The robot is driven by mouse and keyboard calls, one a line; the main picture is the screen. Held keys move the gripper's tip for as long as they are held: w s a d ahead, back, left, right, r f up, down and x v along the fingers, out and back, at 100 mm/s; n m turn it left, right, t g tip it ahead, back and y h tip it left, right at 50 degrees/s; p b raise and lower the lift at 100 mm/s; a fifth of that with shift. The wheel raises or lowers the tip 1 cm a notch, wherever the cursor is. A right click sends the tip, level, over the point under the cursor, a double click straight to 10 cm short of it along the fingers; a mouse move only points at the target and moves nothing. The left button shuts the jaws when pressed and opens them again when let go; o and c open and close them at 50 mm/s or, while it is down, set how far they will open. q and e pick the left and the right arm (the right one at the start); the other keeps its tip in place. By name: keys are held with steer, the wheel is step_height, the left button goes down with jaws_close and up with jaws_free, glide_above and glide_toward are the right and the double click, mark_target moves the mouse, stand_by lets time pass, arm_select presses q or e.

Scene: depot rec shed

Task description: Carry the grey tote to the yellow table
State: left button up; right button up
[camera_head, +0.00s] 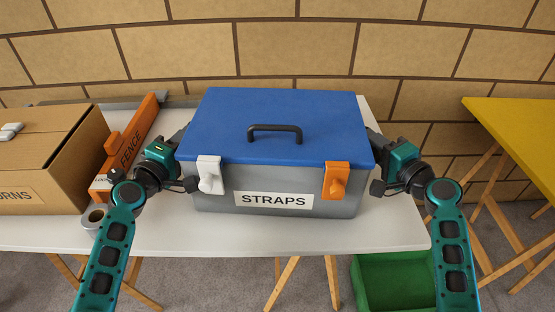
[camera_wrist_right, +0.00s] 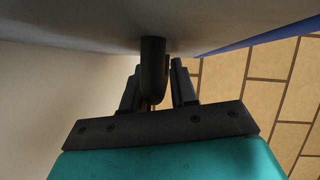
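The grey tote (camera_head: 330,207) has a blue lid (camera_head: 225,125) with a black handle on top, a STRAPS label, a white latch and an orange latch. It rests on the pale table (camera_head: 290,238). My left gripper (camera_head: 179,145) is at the tote's left side, its fingertips mostly hidden. My right gripper (camera_head: 375,145) is at its right side. In the right wrist view its fingers (camera_wrist_right: 157,85) are either side of a dark side handle (camera_wrist_right: 153,65); whether they press on it is unclear. The yellow table (camera_head: 525,135) stands at the far right, partly out of frame.
A cardboard box (camera_head: 45,160) and an orange FENCE-labelled object (camera_head: 130,145) are left of the tote. A grey cup-like object (camera_head: 95,215) stands near my left arm. A green bin (camera_head: 390,282) is on the floor below the table's right end. A block wall is behind.

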arm_select(q)
steer(key=shift+c, duration=0.4)
arm_select(e)
steer(key=shift+c, duration=0.3)
arm_select(q)
jaws_close()
arm_select(e)
jaws_close()
arm_select(q)
steer(key=shift+f, duration=0.1)
arm_select(e)
steer(key=shift+d, duration=0.1)
steer(key=shift+r, duration=0.1)
